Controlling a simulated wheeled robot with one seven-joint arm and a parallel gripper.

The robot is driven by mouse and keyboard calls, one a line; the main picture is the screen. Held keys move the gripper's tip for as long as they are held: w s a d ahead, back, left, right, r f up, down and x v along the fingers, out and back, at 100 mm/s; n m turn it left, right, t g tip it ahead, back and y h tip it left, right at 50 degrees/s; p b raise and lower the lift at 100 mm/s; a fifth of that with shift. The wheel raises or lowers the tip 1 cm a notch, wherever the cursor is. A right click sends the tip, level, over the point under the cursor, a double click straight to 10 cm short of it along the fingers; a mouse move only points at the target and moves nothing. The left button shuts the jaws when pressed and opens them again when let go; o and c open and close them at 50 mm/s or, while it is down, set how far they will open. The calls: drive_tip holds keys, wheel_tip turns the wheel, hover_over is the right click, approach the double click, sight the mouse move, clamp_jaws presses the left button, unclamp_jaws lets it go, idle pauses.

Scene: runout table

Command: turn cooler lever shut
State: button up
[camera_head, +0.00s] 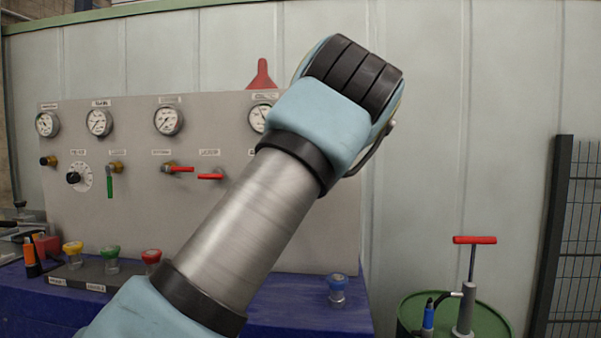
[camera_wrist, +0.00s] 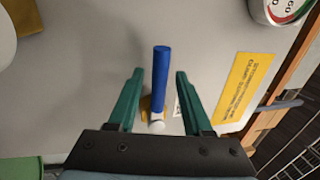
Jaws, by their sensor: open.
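In the wrist view a lever with a blue handle (camera_wrist: 160,78) stands out from a brass-coloured fitting (camera_wrist: 146,107) on the grey panel. The handle points up in that picture. A white round end shows at its lower end. My gripper (camera_wrist: 159,73) is open, with one green finger on each side of the handle. A gap shows on both sides, so neither finger seems to touch it. In the head view my arm hides this lever and my gripper. No readable label there tells which lever is the cooler's.
A yellow label (camera_wrist: 245,87) lies right of the lever, near the panel edge. The panel (camera_head: 250,235) also carries gauges (camera_head: 99,122), red levers (camera_head: 181,169) and a green lever (camera_head: 110,186). A blue table (camera_head: 290,317) is below; a green drum with a pump (camera_head: 465,305) stands right.

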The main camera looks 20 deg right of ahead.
drive_tip(key=b+v, duration=0.3)
drive_tip(key=v, duration=0.7)
drive_tip(key=shift+s+a, duration=0.2)
drive_tip(key=shift+s, duration=0.15)
